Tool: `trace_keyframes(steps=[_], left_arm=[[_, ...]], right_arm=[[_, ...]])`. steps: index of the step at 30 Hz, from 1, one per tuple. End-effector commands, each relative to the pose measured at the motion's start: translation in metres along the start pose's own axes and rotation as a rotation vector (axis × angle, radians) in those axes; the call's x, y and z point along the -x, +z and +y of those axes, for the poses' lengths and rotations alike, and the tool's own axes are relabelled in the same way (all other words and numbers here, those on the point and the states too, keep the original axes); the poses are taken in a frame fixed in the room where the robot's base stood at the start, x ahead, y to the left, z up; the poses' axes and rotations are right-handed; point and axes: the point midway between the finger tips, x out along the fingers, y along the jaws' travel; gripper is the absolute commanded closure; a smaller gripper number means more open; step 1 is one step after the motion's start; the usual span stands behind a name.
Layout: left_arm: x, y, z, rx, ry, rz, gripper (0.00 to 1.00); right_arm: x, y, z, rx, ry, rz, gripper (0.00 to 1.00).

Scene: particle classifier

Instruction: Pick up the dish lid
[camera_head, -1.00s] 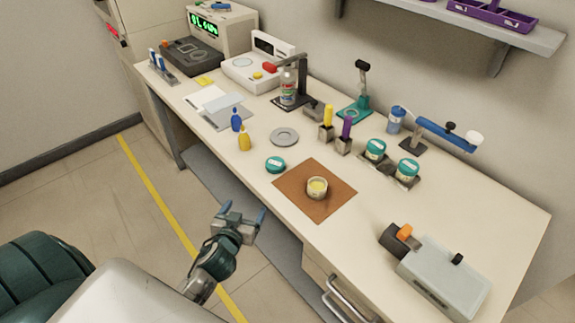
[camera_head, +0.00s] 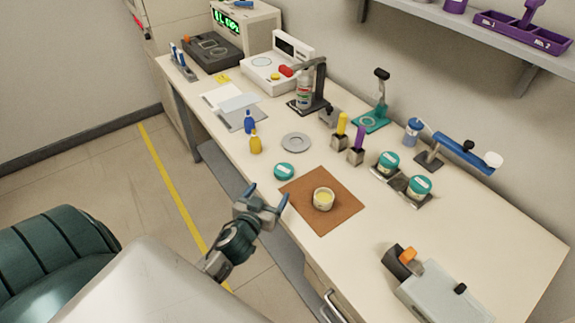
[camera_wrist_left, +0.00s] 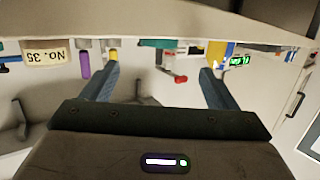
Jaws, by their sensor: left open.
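A round teal lid with a pale label (camera_head: 284,171) lies flat near the front edge of the table, just left of a brown mat (camera_head: 342,219). An uncovered dish with yellow contents (camera_head: 323,199) stands on the mat. My left gripper (camera_head: 267,197) is open and empty at the table's front edge, in front of the lid and apart from it. In the left wrist view, the open fingers (camera_wrist_left: 160,75) face the table edge, and the scene appears upside down. A teal strip there (camera_wrist_left: 160,43) may be the lid. My right gripper is not in view.
Blue (camera_head: 249,122) and yellow (camera_head: 255,143) bottles and a grey round plate (camera_head: 295,142) stand behind the lid. Teal-lidded jars (camera_head: 388,162) sit in a holder to the right. A grey device (camera_head: 437,293) is at the front right. Open table surrounds the lid.

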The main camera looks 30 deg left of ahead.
Motion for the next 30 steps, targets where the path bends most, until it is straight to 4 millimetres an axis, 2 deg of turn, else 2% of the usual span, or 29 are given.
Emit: trace_keyframes(steps=[9,17,24,30], left_arm=[[-0.043,-0.003,0.000,0.000,0.001,0.003,0.19],[-0.061,-0.003,0.001,0.001,0.001,0.002,0.19],[-0.094,-0.003,0.001,0.001,0.001,0.002,0.19],[-0.107,-0.001,0.001,0.001,0.002,0.001,0.19]], right_arm=[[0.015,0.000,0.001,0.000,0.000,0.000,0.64],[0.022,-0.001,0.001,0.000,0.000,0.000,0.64],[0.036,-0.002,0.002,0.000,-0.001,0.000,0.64],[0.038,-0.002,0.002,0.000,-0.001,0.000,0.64]])
